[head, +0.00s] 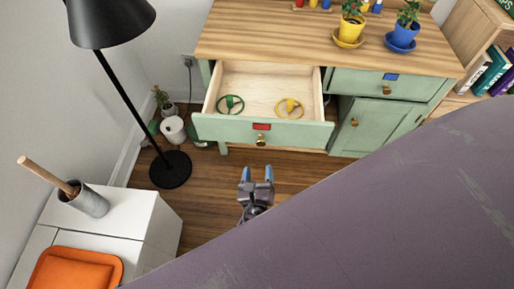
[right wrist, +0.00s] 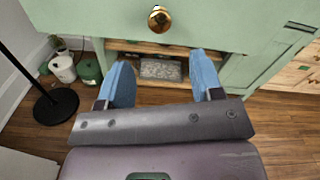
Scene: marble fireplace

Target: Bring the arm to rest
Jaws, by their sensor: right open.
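My right gripper (head: 256,178) is open and empty, with blue fingertips. It hangs over the wooden floor in front of the green cabinet's open drawer (head: 290,130). In the right wrist view the open fingers (right wrist: 160,85) point toward the cabinet, below a brass knob (right wrist: 159,19), with nothing between them. The gripper looks apart from the drawer front. Part of my own body covers the lower right of the head view. My left gripper does not show.
The drawer holds a green valve wheel (head: 231,103) and a yellow one (head: 290,107). A black floor lamp (head: 171,169) stands left. A white cabinet (head: 125,215) is at lower left. Potted plants stand on the cabinet top (head: 270,40). Some floor (head: 215,185) is clear.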

